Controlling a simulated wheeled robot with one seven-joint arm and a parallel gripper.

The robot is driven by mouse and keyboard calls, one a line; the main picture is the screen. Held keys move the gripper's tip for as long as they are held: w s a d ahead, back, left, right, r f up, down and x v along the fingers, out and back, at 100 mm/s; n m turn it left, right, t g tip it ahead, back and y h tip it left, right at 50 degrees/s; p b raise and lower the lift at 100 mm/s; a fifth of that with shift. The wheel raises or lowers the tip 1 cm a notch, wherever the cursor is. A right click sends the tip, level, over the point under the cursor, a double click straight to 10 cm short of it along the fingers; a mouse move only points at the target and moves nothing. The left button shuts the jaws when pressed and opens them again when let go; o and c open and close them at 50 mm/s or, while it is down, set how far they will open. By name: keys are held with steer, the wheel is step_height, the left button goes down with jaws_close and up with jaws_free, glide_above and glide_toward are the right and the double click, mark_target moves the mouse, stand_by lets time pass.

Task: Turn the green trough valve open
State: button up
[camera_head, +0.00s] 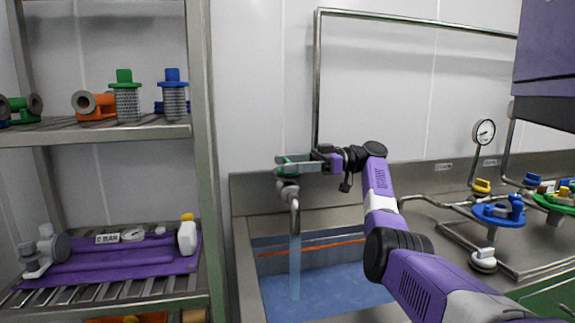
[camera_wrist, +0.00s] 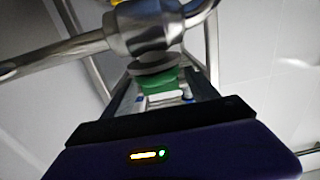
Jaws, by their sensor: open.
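The green trough valve (camera_head: 286,172) sits on top of the metal tap (camera_head: 288,190) over the trough (camera_head: 243,262). My gripper (camera_head: 283,163) reaches in from the right at the valve's height. Its fingers are open, one on each side of the green handle. In the wrist view the green handle (camera_wrist: 158,84) shows between the fingers, under the grey metal tap body (camera_wrist: 146,27). I cannot tell whether either finger touches it. A pale stream (camera_head: 295,262) runs from the spout down to the blue water in the trough.
A metal shelf rack (camera_head: 203,150) with filters and fittings stands at the left. A tall pipe frame (camera_head: 317,80) rises behind my gripper. A pressure gauge (camera_head: 483,131) and a blue handwheel (camera_head: 497,213) are at the right.

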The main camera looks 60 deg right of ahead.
steer(key=v, duration=0.7)
steer(key=shift+s+d, duration=0.1)
stand_by(0.5)
